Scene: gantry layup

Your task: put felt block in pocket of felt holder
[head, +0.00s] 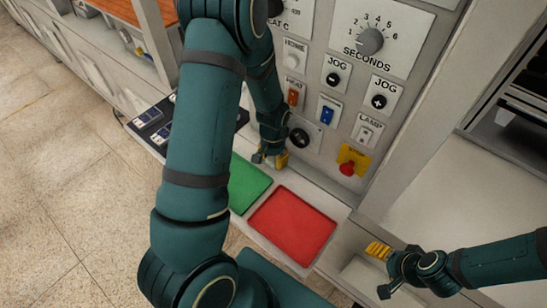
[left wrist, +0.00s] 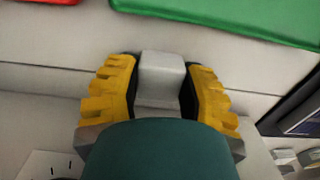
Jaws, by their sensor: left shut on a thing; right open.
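My left gripper (head: 272,159) is low in front of the control panel, just behind the green tray. In the left wrist view, its two yellow fingers (left wrist: 160,88) are shut on a pale grey block (left wrist: 162,72), which I take to be the felt block. The block's top and front face show between the fingers; its lower part is hidden. My right gripper (head: 382,270) is open and empty at the lower right. I cannot make out a felt holder or its pocket in either view.
A green tray (head: 246,184) and a red tray (head: 293,226) lie on the pale ledge. Dark pads with blue faces (head: 149,117) lie left of them. The panel behind carries knobs, switches and a red button (head: 347,168). Tiled floor (head: 70,180) is clear at left.

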